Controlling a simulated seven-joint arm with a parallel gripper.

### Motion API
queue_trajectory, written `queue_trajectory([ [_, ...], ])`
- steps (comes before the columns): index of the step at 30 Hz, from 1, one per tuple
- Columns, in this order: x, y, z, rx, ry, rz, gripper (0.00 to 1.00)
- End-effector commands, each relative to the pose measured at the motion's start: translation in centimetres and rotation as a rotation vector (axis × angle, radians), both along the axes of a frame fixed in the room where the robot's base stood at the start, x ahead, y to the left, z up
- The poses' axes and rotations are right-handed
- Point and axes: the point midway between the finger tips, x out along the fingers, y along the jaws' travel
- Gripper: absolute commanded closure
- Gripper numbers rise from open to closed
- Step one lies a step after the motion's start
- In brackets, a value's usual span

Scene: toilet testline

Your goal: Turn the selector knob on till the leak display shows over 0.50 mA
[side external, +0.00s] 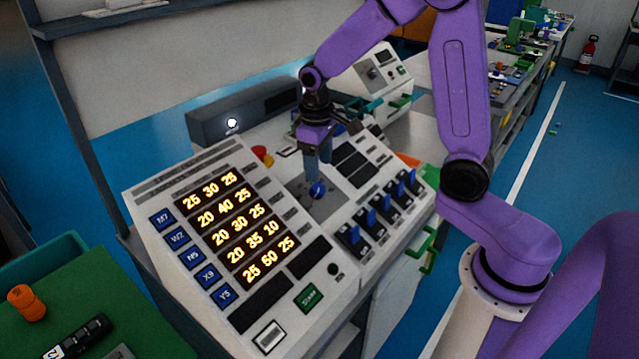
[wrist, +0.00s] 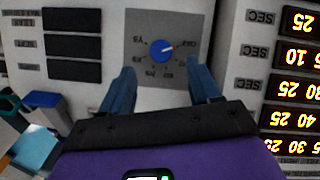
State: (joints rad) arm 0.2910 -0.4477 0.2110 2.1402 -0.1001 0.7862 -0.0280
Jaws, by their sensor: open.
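In the side external view the knob (side external: 317,189) sits just below my fingertips. My gripper (wrist: 164,75) is open, with its two blue fingers apart and nothing between them. The fingers point down at the panel, and I cannot tell whether they touch the knob. Dark displays (wrist: 72,45) stand beside the dial plate; no lit digits show, and I cannot tell which is the leak display.
Lit orange timer displays (side external: 240,229) fill the sloped panel to the left in the side external view. Blue switches (side external: 371,217) stand in a row to the right. A red button (side external: 262,154) is behind the knob, and a green start button (side external: 309,296) is in front.

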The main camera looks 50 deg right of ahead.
Motion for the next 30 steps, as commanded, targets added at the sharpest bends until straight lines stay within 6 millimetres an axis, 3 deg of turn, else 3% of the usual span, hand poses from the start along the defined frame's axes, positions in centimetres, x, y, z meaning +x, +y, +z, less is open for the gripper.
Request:
queue_trajectory([
  [3,-0.1,-0.1,-2.4,-0.001,0.006,0.002,0.38],
  [9,0.0,-0.4,-5.1,-0.001,0.005,0.001,0.38],
  [15,0.1,-0.4,-6.4,0.0,0.0,0.001,0.38],
  [24,0.1,-0.4,-6.5,0.0,0.0,0.001,0.38],
  [25,0.1,-0.4,-6.5,0.0,0.0,0.001,0.41],
  [30,0.1,-0.4,-6.5,0.0,0.0,0.001,0.94],
])
